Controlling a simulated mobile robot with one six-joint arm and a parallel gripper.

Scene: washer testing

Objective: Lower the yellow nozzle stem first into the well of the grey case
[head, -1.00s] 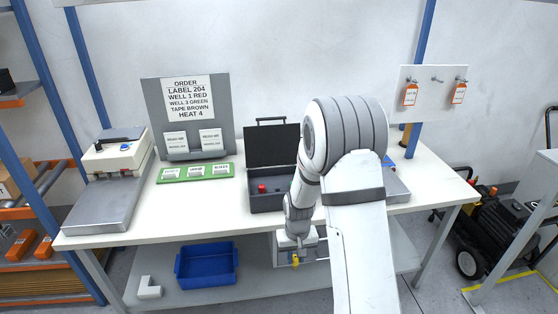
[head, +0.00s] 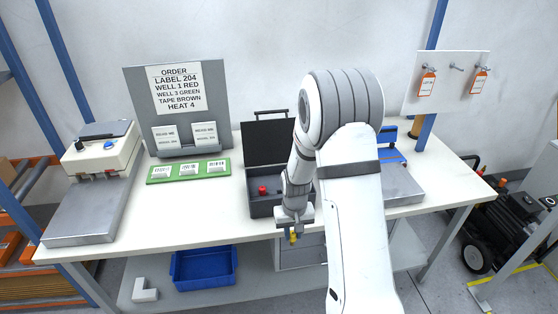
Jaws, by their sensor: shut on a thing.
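The grey case (head: 263,209) stands open on the white table, its dark lid (head: 268,142) raised at the back. A red nozzle (head: 263,190) sits in the left part of the case. My gripper (head: 293,236) points down in front of the case, near the table's front edge. It is shut on the yellow nozzle (head: 293,239), which shows small below the fingers. The way the stem points is too small to tell. My arm hides the right part of the case, and the wells are hard to make out.
A green tray (head: 160,179) with white labels lies left of the case. A sealer-like machine (head: 80,215) stands at the far left. A grey plate (head: 402,187) and a blue device (head: 391,151) are on the right. A blue bin (head: 204,279) is on the lower shelf.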

